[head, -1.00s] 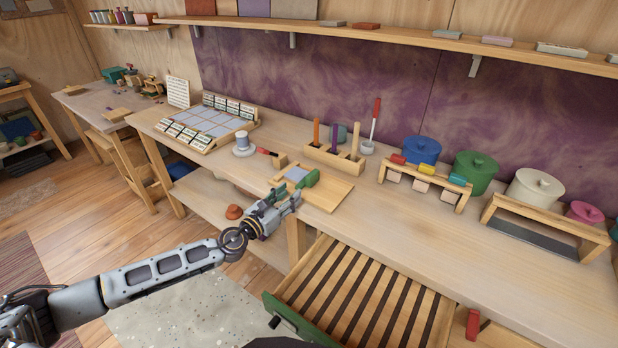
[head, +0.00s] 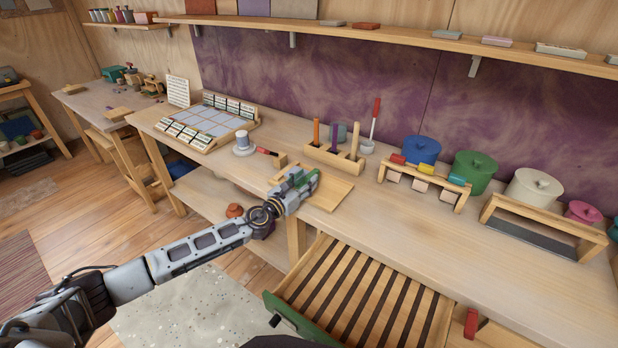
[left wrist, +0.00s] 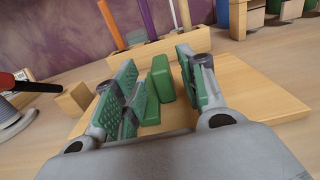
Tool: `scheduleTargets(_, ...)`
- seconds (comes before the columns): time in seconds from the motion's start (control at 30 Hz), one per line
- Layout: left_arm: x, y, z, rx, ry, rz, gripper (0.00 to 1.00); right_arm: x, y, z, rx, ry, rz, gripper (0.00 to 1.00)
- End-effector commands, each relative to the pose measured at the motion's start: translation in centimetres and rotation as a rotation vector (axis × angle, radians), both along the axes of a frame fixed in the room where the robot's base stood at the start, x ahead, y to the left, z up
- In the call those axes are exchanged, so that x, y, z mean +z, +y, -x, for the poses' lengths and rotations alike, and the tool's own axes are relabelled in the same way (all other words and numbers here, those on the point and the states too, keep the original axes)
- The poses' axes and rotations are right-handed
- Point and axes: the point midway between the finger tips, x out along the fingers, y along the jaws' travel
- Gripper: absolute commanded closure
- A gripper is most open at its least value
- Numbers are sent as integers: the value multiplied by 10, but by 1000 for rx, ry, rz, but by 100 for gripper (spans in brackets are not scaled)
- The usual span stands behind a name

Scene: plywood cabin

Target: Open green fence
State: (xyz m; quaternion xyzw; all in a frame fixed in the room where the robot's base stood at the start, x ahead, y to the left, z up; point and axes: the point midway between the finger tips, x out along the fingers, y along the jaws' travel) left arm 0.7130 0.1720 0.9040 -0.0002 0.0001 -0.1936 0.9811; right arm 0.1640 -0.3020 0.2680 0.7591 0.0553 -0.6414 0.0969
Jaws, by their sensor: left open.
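The green fence (left wrist: 160,78) shows in the left wrist view as upright green pieces on a wooden board (left wrist: 248,84). My left gripper (left wrist: 155,66) is open, with its green-padded fingers on either side of the fence and gaps left between. I cannot tell whether a finger touches it. In the head view my left gripper (head: 303,184) is over the near left part of the board (head: 334,193) and largely hides the fence. My right gripper is not in view.
A wooden holder (head: 322,156) with upright sticks stands behind the board. A spool (head: 242,143) and a small wooden block (left wrist: 75,98) stand to the left. A slatted open drawer (head: 365,295) juts out below the bench.

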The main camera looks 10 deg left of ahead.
Motion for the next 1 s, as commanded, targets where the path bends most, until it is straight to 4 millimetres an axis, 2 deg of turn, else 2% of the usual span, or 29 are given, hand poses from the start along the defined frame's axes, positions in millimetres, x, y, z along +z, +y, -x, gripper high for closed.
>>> scheduleTargets(0.3, 0, -8, -21, 1, 0, 0, 59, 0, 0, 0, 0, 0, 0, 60)
scheduleTargets(0.7, 0, -10, -24, 0, 0, 0, 59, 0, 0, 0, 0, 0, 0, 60)
scheduleTargets(1.0, 0, -10, -24, 1, 0, 0, 96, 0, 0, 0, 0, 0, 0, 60)
